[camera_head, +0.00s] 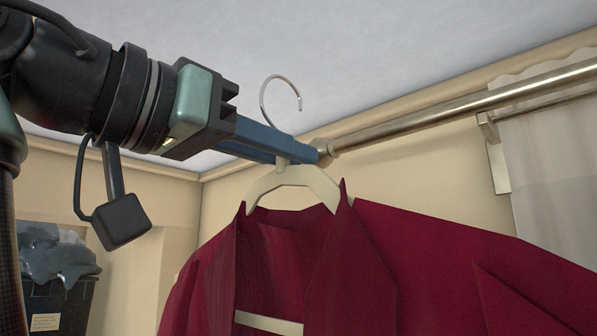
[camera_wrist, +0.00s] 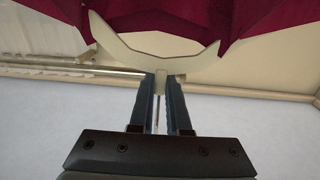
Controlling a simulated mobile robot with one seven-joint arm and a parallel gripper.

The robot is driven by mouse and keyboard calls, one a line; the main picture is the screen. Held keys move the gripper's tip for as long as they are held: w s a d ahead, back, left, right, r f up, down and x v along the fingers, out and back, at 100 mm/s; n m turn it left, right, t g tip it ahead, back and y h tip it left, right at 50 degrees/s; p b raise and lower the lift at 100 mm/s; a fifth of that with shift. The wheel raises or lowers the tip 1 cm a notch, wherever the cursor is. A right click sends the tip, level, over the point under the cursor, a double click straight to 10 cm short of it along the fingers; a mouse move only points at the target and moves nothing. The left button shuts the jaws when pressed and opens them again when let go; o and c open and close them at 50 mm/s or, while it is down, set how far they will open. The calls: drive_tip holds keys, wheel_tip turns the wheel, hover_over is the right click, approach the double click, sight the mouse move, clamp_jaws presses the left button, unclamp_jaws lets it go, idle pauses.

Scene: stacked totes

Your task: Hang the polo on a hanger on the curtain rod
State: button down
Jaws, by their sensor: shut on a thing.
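My gripper (camera_head: 292,150) is shut on the neck of a cream hanger (camera_head: 293,176), just below its metal hook (camera_head: 264,101). The dark red polo (camera_head: 440,265) hangs on this hanger, with its collar around the hanger's neck. The hook stands upright above my fingers and opens to the right. The metal curtain rod (camera_head: 450,112) runs from the upper right to an end behind my fingertips in the head view. The hook appears apart from the rod, to the left of its end. The wrist view also shows my gripper (camera_wrist: 163,85), the hanger (camera_wrist: 150,63) and the polo (camera_wrist: 255,18).
A wall bracket (camera_head: 493,150) holds the rod at the right, beside a pale curtain (camera_head: 555,165). A dark bin (camera_head: 60,300) with grey stuff in it stands at the lower left. The ceiling is close above; the space around the hook looks clear.

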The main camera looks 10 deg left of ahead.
drive_tip(key=w+d+f, duration=0.2)
drive_tip(key=w+d, duration=0.4)
drive_tip(key=w, duration=0.2)
drive_tip(key=shift+f, duration=0.3)
idle(0.7)
drive_tip(key=c, duration=0.8)
unclamp_jaws()
drive_tip(key=shift+f, duration=0.1)
